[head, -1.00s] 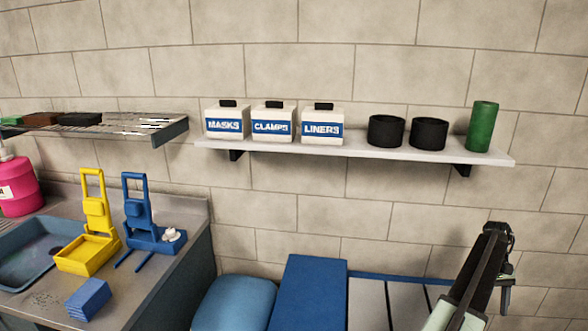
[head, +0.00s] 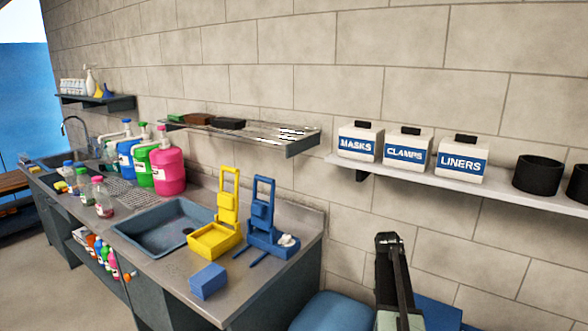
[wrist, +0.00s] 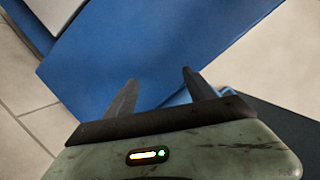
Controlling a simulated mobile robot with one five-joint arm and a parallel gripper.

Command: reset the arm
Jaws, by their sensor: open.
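My gripper (wrist: 160,92) shows in the wrist view with its two fingers apart and nothing between them. Beyond the fingers is a flat blue surface (wrist: 150,45), with pale floor on both sides. In the head view my arm rises at the lower middle right, in front of the wall and below the wall shelf. The gripper's fingertips cannot be made out in the head view.

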